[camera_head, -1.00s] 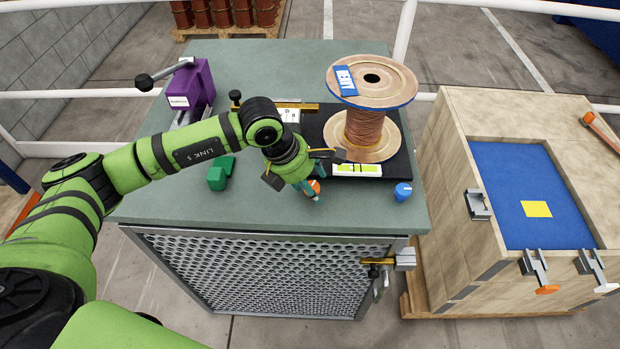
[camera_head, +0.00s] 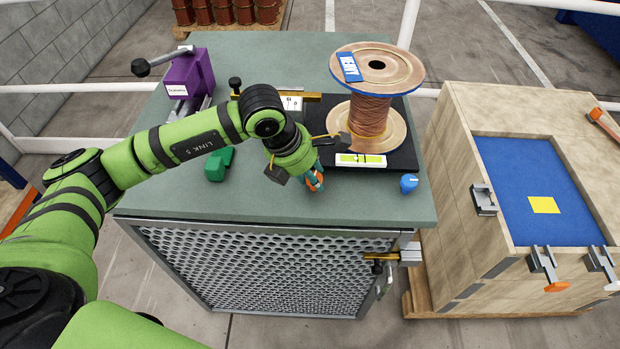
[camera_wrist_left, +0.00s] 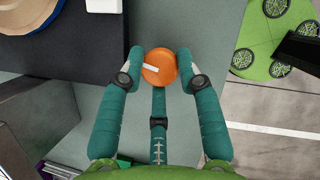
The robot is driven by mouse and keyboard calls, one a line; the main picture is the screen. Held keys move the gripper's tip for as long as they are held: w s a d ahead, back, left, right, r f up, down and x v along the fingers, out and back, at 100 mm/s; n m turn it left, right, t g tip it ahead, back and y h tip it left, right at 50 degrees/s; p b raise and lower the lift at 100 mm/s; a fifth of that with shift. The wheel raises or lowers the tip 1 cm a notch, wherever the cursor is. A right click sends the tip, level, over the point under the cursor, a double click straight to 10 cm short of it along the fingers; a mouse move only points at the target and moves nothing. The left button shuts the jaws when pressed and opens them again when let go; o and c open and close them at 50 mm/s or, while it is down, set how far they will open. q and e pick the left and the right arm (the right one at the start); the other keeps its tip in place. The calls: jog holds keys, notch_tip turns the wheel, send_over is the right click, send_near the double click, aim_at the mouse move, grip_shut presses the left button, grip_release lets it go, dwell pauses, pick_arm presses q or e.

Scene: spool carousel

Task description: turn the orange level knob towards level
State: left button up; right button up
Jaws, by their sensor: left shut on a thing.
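The orange level knob (camera_wrist_left: 158,68) is a round disc with a white pointer mark, seen from above in the left wrist view. My left gripper (camera_wrist_left: 160,62) has its teal fingers on both sides of the knob and is shut on it. In the head view the gripper (camera_head: 314,181) is at the front left corner of the black platform, and only a little of the orange knob (camera_head: 313,180) shows between the fingers. The level vial (camera_head: 360,160), a yellow-green strip in a white frame, lies on the platform's front edge. My right gripper is not in view.
A copper wire spool (camera_head: 369,115) stands on the black platform (camera_head: 400,155). A blue knob (camera_head: 408,183) is at the platform's front right. A green block (camera_head: 219,164) and a purple clamp (camera_head: 190,75) are on the left of the bench (camera_head: 270,203). A wooden crate (camera_head: 455,125) stands to the right.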

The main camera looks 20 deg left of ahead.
pick_arm(q)
jog(key=shift+w+d+r, duration=0.1)
jog(key=shift+r, duration=0.05)
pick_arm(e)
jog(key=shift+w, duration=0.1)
pick_arm(q)
jog(key=o, duration=1.1)
jog(key=shift+o, duration=0.2)
jog(key=shift+d, duration=0.1)
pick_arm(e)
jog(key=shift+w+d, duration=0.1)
pick_arm(q)
jog(key=v, duration=1.2)
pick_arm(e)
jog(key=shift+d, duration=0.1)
